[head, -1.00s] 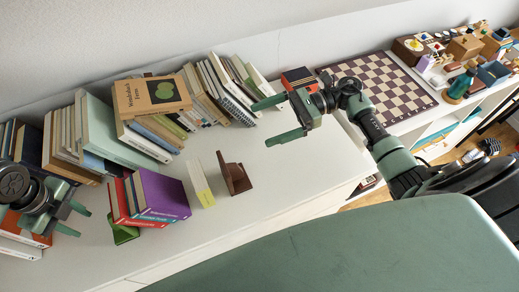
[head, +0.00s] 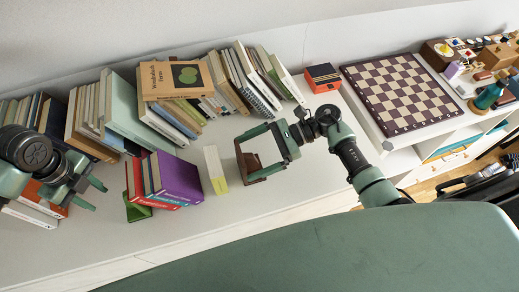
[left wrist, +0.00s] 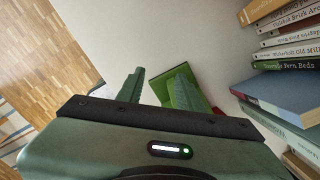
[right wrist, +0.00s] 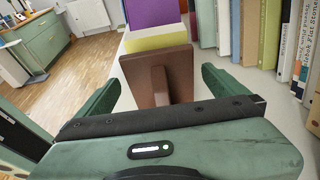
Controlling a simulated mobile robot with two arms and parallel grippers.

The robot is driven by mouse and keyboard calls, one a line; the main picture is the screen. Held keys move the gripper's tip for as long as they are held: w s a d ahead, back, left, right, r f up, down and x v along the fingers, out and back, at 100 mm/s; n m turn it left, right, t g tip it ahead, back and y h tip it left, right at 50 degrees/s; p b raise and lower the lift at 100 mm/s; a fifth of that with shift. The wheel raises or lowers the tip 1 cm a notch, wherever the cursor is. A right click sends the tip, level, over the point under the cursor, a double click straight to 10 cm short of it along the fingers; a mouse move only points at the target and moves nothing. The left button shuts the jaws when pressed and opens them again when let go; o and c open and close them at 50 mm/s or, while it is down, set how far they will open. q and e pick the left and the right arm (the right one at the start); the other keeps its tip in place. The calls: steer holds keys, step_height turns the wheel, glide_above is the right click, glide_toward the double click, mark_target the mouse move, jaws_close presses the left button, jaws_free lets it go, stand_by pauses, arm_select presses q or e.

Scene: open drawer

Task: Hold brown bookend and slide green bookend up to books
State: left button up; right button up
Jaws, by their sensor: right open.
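The brown bookend (head: 247,163) stands on the white shelf top, with my open right gripper (head: 256,153) around it. In the right wrist view the brown bookend (right wrist: 160,80) is between the spread fingers, with a gap on each side. The green bookend (head: 137,211) is beside the red book (head: 135,183), partly hidden by the books. My left gripper (head: 90,195) is open and empty, left of the green bookend. In the left wrist view the green bookend (left wrist: 184,94) lies beyond the fingers. A purple book (head: 178,180) and a white-yellow book (head: 215,170) stand between the bookends, the latter apart from both neighbours.
A row of leaning books (head: 120,110) runs along the wall, with a tan book (head: 172,80) lying on top. A chessboard (head: 400,92) and small boxes are at the right. The shelf's front strip is clear.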

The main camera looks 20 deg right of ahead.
steer(key=c, duration=2)
arm_select(q)
steer(key=shift+f, duration=0.1)
steer(key=c, duration=0.5)
steer(key=a+f+n+h, duration=0.1)
steer(key=f, duration=0.1)
steer(key=s+a+f+n+g+h, duration=0.1)
steer(key=f+n, duration=0.1)
steer(key=s+a+f+n+h, duration=0.1)
steer(key=f+n, duration=0.1)
steer(key=f, duration=0.1)
steer(key=shift+s+a+h, duration=0.1)
steer(key=shift+a+h, duration=0.2)
steer(key=shift+h, duration=0.1)
jaws_close()
steer(key=w+a+f+n, duration=0.1)
steer(key=a+f+n+h, duration=0.1)
steer(key=shift+w+a+n+t+h, duration=0.3)
steer(key=shift+w+a+n+t, duration=0.05)
steer(key=shift+w+n+t, duration=0.05)
steer(key=shift+w+d, duration=0.15)
steer(key=shift+w, duration=0.05)
steer(key=shift+d, duration=3.3)
steer(key=shift+d, duration=0.1)
